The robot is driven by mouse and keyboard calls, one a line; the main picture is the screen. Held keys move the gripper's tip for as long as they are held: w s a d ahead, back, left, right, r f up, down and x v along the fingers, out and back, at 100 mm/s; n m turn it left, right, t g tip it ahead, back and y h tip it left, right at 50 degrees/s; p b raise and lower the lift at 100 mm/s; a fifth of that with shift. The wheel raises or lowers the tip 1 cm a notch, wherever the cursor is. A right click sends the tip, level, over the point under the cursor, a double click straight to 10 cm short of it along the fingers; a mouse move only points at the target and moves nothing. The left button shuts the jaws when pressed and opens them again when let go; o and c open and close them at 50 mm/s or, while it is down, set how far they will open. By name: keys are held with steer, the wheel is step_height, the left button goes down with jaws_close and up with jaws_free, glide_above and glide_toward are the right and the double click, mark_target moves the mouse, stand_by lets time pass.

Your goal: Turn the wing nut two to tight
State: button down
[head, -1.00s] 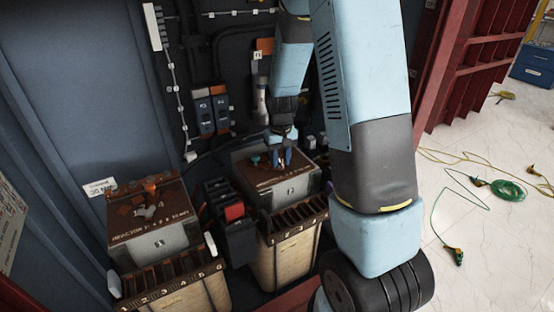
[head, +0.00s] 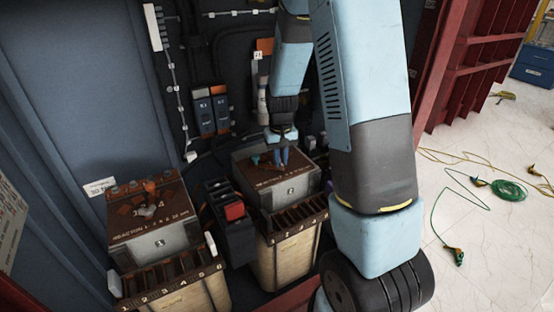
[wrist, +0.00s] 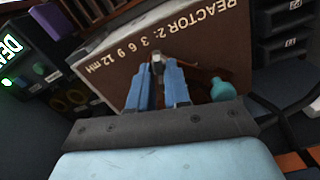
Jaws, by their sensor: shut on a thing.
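The reactor box marked 2 (head: 255,182) has a brown top and stands right of centre in the head view. Its lettered top (wrist: 110,62) fills the upper middle of the wrist view. My gripper (head: 281,165) points down at this top. In the wrist view its blue fingers (wrist: 158,68) are closed around a small pale metal piece (wrist: 157,64), which appears to be wing nut two. The fingers hide most of the nut. A teal rounded part (wrist: 222,90) lies just right of the fingers; in the head view it shows left of them.
A black unit with a red block (head: 234,211) sits between the boxes. Slotted cream bins stand in front. Cables (head: 475,190) lie on the floor at right.

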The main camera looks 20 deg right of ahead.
steer(key=m, duration=0.4)
steer(key=shift+s+f, duration=0.2)
steer(key=shift+f, duration=0.05)
steer(key=m, duration=0.3)
steer(key=shift+m, duration=0.4)
steer(key=m, duration=0.3)
steer(key=shift+m, duration=2)
steer(key=shift+d, duration=0.1)
steer(key=c, duration=1.2)
jaws_free()
steer(key=shift+c, duration=0.2)
steer(key=shift+w, duration=0.1)
steer(key=shift+r, duration=0.1)
